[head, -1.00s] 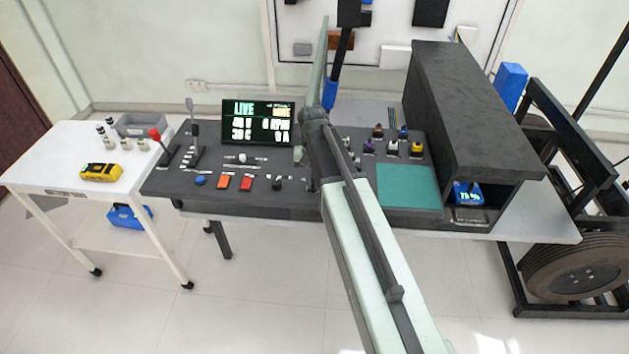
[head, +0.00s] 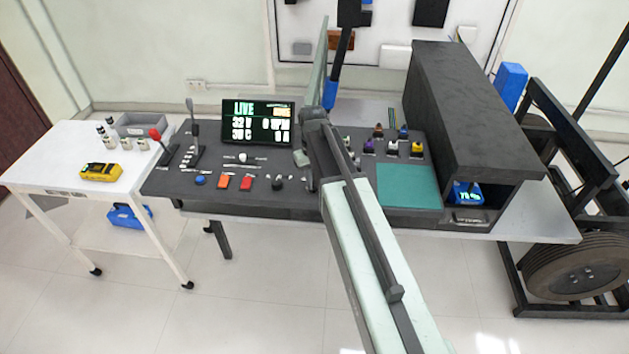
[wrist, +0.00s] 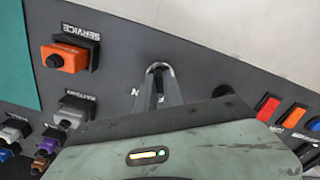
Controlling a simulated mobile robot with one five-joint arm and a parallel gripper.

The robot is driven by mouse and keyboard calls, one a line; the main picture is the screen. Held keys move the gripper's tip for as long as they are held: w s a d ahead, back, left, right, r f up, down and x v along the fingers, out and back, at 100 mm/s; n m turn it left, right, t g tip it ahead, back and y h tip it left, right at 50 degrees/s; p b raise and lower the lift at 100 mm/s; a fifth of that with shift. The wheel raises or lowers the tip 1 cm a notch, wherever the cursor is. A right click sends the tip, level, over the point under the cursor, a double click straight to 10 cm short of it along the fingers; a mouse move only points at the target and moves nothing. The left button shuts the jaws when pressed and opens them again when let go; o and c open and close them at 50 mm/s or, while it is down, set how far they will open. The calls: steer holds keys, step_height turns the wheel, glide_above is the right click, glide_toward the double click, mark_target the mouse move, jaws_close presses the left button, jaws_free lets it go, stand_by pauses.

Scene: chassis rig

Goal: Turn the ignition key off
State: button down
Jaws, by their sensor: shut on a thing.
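In the wrist view my gripper (wrist: 160,70) is shut on the ignition key (wrist: 157,88), a small dark piece between the two grey fingers. Only part of the key shows. A partly covered white label ending in N sits just left of the fingers on the dark panel (wrist: 205,62). In the head view my arm covers the key and the gripper. The display (head: 258,121) reads LIVE at the upper left, with a volt figure that looks like 32 and 0 RPM.
An orange SERVICE connector (wrist: 68,57) stands left of the gripper, with a BATTERY connector (wrist: 72,108) below it. Red and orange switches (wrist: 268,107) are at the right. In the head view a teal mat (head: 408,186) and a dark shelf box (head: 470,100) lie right of my arm.

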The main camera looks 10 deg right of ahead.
steer(key=shift+s, duration=0.1)
steer(key=c, duration=1.5)
jaws_free()
steer(key=shift+o, duration=0.2)
step_height(320, 180, up, 8)
steer(key=p, duration=0.8)
steer(key=shift+f, duration=0.1)
steer(key=s+m, duration=0.2)
steer(key=s, duration=1.2)
steer(key=shift+m, duration=0.3)
